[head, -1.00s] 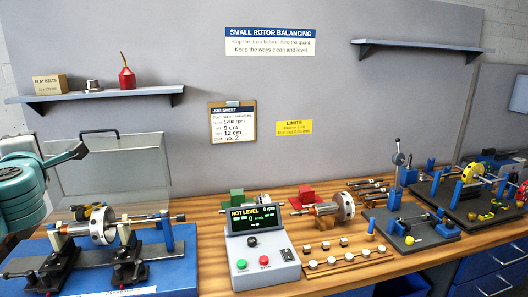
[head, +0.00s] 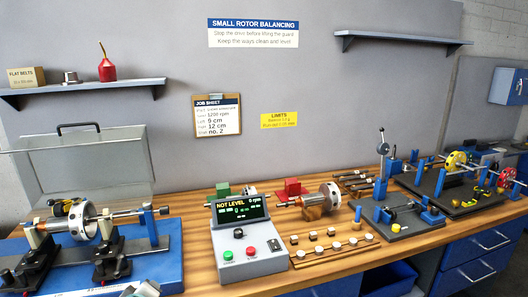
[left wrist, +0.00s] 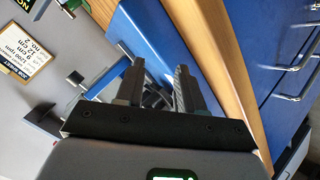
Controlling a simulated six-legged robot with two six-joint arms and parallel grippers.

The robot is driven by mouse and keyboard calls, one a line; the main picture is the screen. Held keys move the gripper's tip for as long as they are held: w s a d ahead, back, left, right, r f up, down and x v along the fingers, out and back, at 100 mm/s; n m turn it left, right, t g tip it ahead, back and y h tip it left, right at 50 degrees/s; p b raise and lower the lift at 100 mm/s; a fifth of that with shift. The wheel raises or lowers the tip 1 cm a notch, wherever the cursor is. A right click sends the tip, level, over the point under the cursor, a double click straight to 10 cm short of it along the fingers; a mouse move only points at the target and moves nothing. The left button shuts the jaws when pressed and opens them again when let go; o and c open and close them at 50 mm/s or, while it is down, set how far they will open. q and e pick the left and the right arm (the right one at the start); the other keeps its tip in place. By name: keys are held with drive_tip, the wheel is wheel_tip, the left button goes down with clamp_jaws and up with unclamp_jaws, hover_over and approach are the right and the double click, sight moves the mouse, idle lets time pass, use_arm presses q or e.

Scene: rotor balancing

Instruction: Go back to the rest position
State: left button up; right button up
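My left gripper (left wrist: 160,68) shows in the left wrist view with its two fingers apart and nothing clearly held between them. Behind the fingers are a blue surface and a dark part I cannot identify. The left gripper cannot be made out in the head view. My right gripper is in neither current view. A silver rotor (head: 83,222) rests on the supports of the balancing machine, whose blue base (head: 150,262) is at the left of the bench in the head view. The clear guard (head: 85,165) stands behind the rotor.
A control box (head: 250,265) reading NOT LEVEL stands mid-bench. Right of it are a second rotor (head: 329,196), a wooden strip of weights (head: 335,250) and dark fixture plates (head: 400,221). Shelves (head: 85,88) hang on the back panel. A small metallic part (head: 145,289) shows at the bottom edge.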

use_arm(q)
drive_tip(key=s+d+f+m+g+h+b, duration=0.1)
drive_tip(key=s+d+f+m+g, duration=0.1)
drive_tip(key=s+d+f, duration=0.4)
drive_tip(key=s+d+f+m+g+h, duration=0.1)
drive_tip(key=s+f+m+h, duration=0.15)
drive_tip(key=f, duration=0.55)
drive_tip(key=s+d+f+m+g+h+b, duration=0.1)
drive_tip(key=s+d+f+g, duration=0.1)
drive_tip(key=s+d+f, duration=0.4)
drive_tip(key=s+d+f+m+g+h, duration=0.1)
drive_tip(key=s+f, duration=0.3)
drive_tip(key=s, duration=0.4)
drive_tip(key=s+d+f+m+g+h+b, duration=0.1)
drive_tip(key=s+d+f+m+g, duration=0.2)
drive_tip(key=s, duration=0.6)
wheel_tip(320, 180, down, 2)
drive_tip(key=shift+s+d+g, duration=0.25)
drive_tip(key=shift+d+g, duration=0.45)
drive_tip(key=shift+d, duration=0.15)
drive_tip(key=shift+w+m, duration=0.1)
drive_tip(key=shift+m, duration=0.15)
